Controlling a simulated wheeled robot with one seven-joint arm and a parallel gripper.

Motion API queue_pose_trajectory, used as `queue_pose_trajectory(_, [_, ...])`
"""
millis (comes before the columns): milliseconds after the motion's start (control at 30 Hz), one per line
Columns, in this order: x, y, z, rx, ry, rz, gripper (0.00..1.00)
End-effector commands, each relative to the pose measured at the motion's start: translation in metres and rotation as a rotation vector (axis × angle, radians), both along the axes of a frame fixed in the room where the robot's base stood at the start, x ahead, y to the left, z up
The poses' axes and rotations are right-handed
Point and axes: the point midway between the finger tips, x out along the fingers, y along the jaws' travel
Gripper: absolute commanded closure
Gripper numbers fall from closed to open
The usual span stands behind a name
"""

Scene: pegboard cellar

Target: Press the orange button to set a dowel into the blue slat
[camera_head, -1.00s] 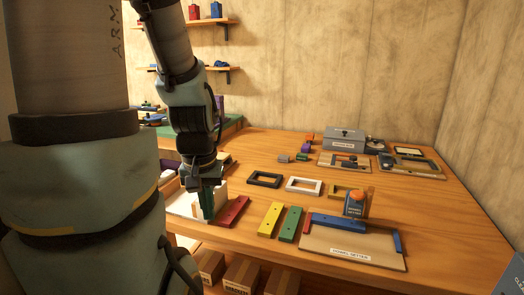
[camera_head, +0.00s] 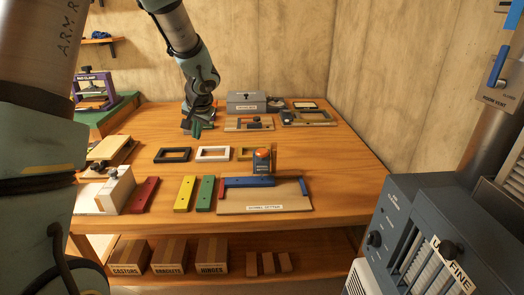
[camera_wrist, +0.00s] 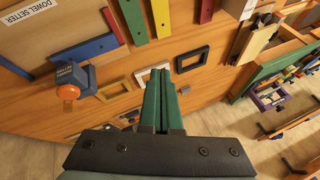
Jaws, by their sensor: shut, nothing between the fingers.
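The dowel setter (camera_head: 290,194) is a tan board on the workbench, with a blue slat (camera_head: 245,182) lying along its back edge. The orange button (camera_head: 261,151) tops a dark blue-grey post at the slat. In the wrist view the orange button (camera_wrist: 68,92) and the blue slat (camera_wrist: 88,46) are at the left, well apart from my gripper. My gripper (camera_head: 197,133) hangs behind the row of frames, to the left of and beyond the button. Its green fingers (camera_wrist: 160,73) are together and empty. No dowel is visible.
Red (camera_head: 145,194), yellow (camera_head: 185,193) and green (camera_head: 205,193) slats lie left of the setter. Black (camera_head: 172,155), white (camera_head: 213,153) and tan (camera_head: 243,153) frames lie behind them. A grey box (camera_head: 245,102) stands at the back. A grey machine (camera_head: 425,235) stands at the right.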

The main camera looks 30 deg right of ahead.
Motion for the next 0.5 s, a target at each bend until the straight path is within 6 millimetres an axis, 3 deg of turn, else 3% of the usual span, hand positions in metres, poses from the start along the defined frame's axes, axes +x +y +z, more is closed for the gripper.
queue_pose_trajectory(33, [0.004,-0.027,-0.001,0.002,-0.026,-0.046,1.0])
queue_pose_trajectory(300, [0.013,-0.148,-0.005,-0.016,-0.165,-0.242,1.0])
queue_pose_trajectory(500, [0.006,-0.206,-0.007,-0.038,-0.229,-0.334,1.0])
